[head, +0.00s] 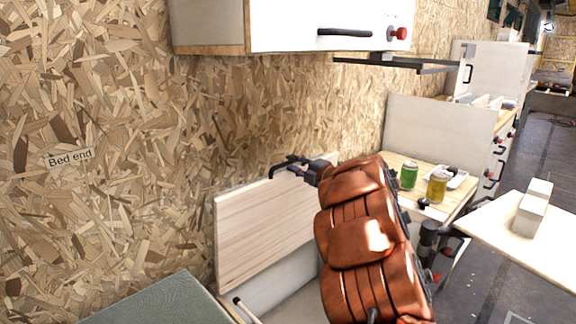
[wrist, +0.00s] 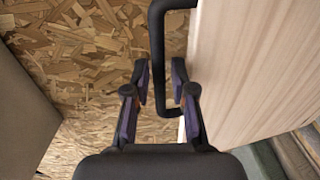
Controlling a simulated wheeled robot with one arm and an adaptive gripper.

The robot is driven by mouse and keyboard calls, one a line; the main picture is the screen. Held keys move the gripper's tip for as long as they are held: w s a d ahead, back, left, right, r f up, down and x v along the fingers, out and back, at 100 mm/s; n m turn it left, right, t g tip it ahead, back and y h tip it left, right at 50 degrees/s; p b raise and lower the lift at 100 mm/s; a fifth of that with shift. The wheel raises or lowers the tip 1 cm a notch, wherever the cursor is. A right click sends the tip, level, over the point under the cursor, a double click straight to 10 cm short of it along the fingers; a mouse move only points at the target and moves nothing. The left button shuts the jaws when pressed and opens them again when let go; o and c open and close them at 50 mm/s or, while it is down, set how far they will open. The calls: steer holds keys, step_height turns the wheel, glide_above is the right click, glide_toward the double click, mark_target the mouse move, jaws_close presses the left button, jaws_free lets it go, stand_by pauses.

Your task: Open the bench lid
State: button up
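The bench lid (head: 262,228) is a pale wooden panel that stands raised, nearly upright, close to the chipboard wall. Its grain face also fills the right of the wrist view (wrist: 245,65). A black bar handle (wrist: 157,50) sits at the lid's edge. My gripper (wrist: 161,78) has its two fingers apart, one on each side of the handle bar, with visible gaps between fingers and bar. In the head view my gripper (head: 317,171) is at the lid's upper edge, and my copper-coloured arm hides the lid's right part.
Below the lid is the light interior of the bench (head: 285,287). A grey-green cushion (head: 150,303) lies at lower left. A white cabinet (head: 300,25) hangs above. A counter with a green can (head: 409,175) and a yellow jar (head: 437,186) stands right. A pale table (head: 500,225) juts out farther right.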

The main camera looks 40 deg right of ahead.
steer(key=shift+w+a, duration=0.15)
steer(key=shift+w, duration=0.7)
jaws_close()
